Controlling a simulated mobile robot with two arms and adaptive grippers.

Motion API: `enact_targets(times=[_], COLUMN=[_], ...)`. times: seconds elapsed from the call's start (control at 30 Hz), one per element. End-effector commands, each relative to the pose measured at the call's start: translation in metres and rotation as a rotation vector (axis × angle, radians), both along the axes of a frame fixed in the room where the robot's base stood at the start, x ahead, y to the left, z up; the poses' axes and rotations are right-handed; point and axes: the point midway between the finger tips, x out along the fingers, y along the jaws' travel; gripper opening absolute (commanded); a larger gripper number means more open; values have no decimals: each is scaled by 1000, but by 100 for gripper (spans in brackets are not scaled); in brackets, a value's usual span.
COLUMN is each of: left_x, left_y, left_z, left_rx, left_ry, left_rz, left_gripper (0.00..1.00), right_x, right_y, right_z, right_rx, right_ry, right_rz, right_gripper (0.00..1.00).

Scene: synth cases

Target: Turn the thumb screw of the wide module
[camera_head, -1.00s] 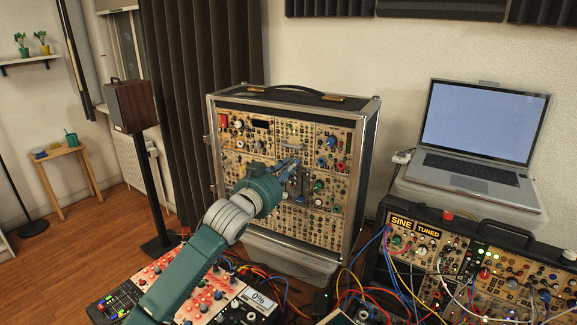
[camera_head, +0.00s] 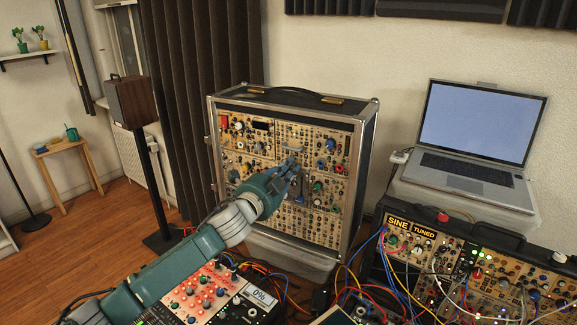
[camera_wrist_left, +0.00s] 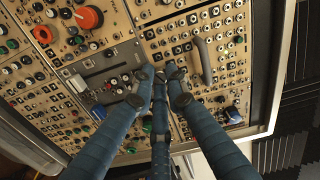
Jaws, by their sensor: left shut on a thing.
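The upright modular synth case (camera_head: 367,160) stands in the middle of the head view, its front packed with beige modules. My left gripper (camera_head: 291,166) is at the middle of that front. In the left wrist view its fingers (camera_wrist_left: 162,78) are drawn together on a small thing at the panel. The fingertips cover that thing; it is most likely the thumb screw, but I cannot see its head. I cannot tell for certain which module is the wide one. A grey bar handle (camera_wrist_left: 203,60) stands just right of the fingertips. My right gripper is not in view.
A large orange knob (camera_wrist_left: 89,17) and a dark slider strip (camera_wrist_left: 110,77) lie left of the fingers. A laptop (camera_head: 480,140) and a second synth case (camera_head: 470,235) with loose patch cables stand at the right. A red-lit controller (camera_head: 205,290) lies below my arm.

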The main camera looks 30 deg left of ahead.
Motion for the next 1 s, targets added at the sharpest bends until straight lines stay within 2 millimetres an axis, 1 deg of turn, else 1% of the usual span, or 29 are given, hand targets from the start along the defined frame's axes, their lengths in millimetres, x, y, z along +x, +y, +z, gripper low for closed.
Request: enact_targets(times=[0.07, 1.0], left_x=[0, 0], left_y=[0, 0], left_z=[3, -1], left_rx=[75, 966], left_ry=[-1, 4], left_rz=[0, -3], left_gripper=[0, 0], right_x=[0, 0], right_y=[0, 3], right_z=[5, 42], right_rx=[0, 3], right_ry=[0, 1], right_rz=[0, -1], right_gripper=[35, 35])
